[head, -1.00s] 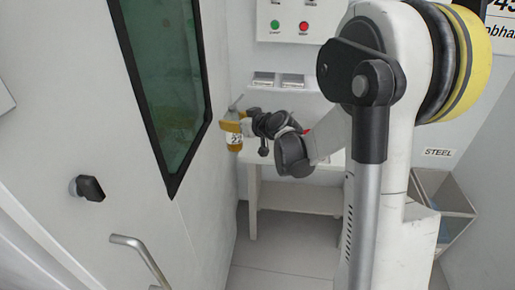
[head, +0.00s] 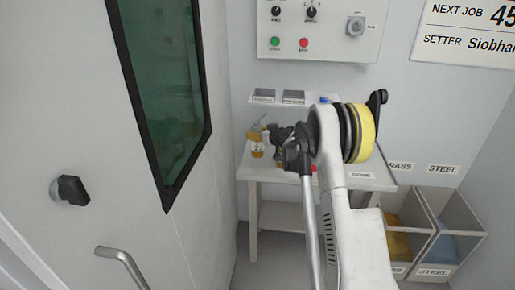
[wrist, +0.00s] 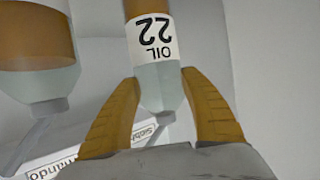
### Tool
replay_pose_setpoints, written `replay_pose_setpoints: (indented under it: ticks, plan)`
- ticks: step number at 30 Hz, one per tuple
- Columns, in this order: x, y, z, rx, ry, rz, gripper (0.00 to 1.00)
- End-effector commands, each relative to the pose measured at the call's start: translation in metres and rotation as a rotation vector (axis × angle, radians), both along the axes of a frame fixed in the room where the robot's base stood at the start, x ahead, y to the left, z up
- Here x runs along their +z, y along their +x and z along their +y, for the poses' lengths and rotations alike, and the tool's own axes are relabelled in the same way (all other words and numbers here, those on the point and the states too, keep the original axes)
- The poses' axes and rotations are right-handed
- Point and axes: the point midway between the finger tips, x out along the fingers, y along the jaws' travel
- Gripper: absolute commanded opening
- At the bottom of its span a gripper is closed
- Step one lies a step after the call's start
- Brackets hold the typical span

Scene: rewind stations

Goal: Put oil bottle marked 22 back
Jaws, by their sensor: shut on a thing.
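The oil bottle marked 22 (head: 257,148) has amber oil in its lower part, a white label and a clear top. It stands out at the back left of the small white table (head: 352,179), near or on its top; I cannot tell whether its base touches. My gripper (wrist: 160,78) is shut on the bottle's clear upper part, with an orange finger on each side. The wrist view shows the label reading OIL 22 upside down. A second amber bottle (wrist: 35,50) with a thin nozzle is beside it, partly cut off in the wrist view.
Two small labelled trays (head: 263,96) (head: 294,97) are at the wall behind the table. A control panel (head: 330,30) hangs above. The door (head: 95,120) with a dark window borders the left. Brass and steel bins (head: 445,240) stand at right.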

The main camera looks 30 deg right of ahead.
Motion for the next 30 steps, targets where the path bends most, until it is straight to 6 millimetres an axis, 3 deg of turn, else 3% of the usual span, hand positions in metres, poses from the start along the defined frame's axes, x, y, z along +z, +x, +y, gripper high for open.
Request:
replay_pose_setpoints:
  ticks: [8, 20, 21, 30]
  plan:
    - [-0.045, 0.000, 0.000, 0.000, 0.000, 0.000, 0.11]
    - [-0.049, 0.000, 0.000, 0.000, 0.000, 0.000, 0.11]
    - [-0.049, 0.000, 0.001, 0.000, 0.000, 0.000, 0.61]
    - [-0.047, 0.000, 0.001, 0.001, 0.000, 0.000, 0.61]
